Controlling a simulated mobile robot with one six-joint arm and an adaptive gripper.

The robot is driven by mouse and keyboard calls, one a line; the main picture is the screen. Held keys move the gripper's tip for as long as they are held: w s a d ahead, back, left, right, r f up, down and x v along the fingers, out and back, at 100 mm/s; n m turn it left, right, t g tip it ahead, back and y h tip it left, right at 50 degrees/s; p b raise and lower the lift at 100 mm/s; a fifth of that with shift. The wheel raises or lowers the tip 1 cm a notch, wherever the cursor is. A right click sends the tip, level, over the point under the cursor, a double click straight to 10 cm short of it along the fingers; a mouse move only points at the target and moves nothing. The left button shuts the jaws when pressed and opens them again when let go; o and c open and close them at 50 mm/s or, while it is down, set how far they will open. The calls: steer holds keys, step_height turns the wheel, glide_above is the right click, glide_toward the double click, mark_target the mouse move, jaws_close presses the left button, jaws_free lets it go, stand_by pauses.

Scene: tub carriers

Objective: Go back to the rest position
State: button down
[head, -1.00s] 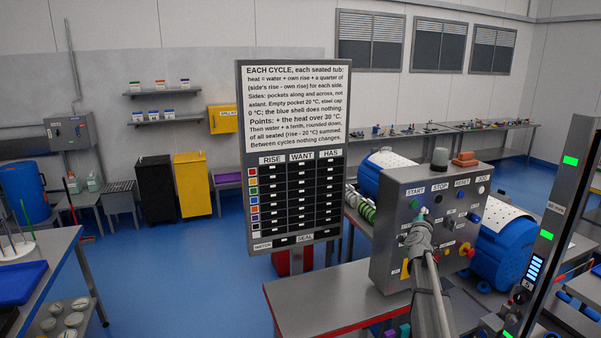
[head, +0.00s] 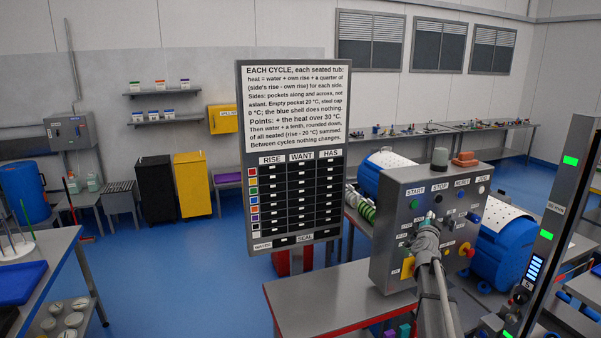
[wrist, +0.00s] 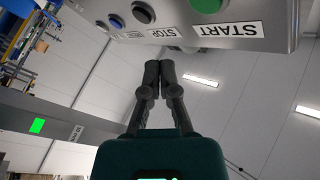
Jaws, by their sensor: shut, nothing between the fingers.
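My gripper (wrist: 159,80) shows in the wrist view with its two dark fingers together and nothing between them. It is just below the edge of the control panel (wrist: 265,35), near the STOP and START labels; whether it touches the panel I cannot tell. In the head view my arm reaches up to the front of the grey control box (head: 385,270), and my wrist hides part of its lower face. The green START button (wrist: 207,5) and a dark button (wrist: 143,12) beside it show in the wrist view.
A rule board (head: 243,200) stands left of the control box. A grey table (head: 320,305) with a red edge lies below the box. Blue drums (head: 505,255) stand behind it. A side table (head: 60,250) is at the left. The blue floor (head: 180,280) between is clear.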

steer(key=s+a+f+n+g+y+b, duration=0.3)
steer(key=s+a+f+n+y, duration=0.2)
steer(key=a+f, duration=0.5)
steer(key=s+a+f+n+g+y+b, duration=0.2)
steer(key=s+a+f+n+g+y, duration=0.25)
steer(key=a+f, duration=0.5)
steer(key=s+a+f+n+g+b, duration=0.1)
steer(key=s+a+f+g, duration=0.1)
steer(key=s, duration=0.7)
steer(key=s+a+f+n+g+h+b, duration=0.1)
steer(key=s+f+g, duration=0.4)
steer(key=s, duration=0.5)
steer(key=s+a+f+n+g+b, duration=0.1)
steer(key=s+a+f+g+b, duration=0.2)
steer(key=s, duration=0.7)
step_height(320, 180, down, 2)
steer(key=shift+a+f, duration=0.15)
steer(key=shift+a, duration=0.85)
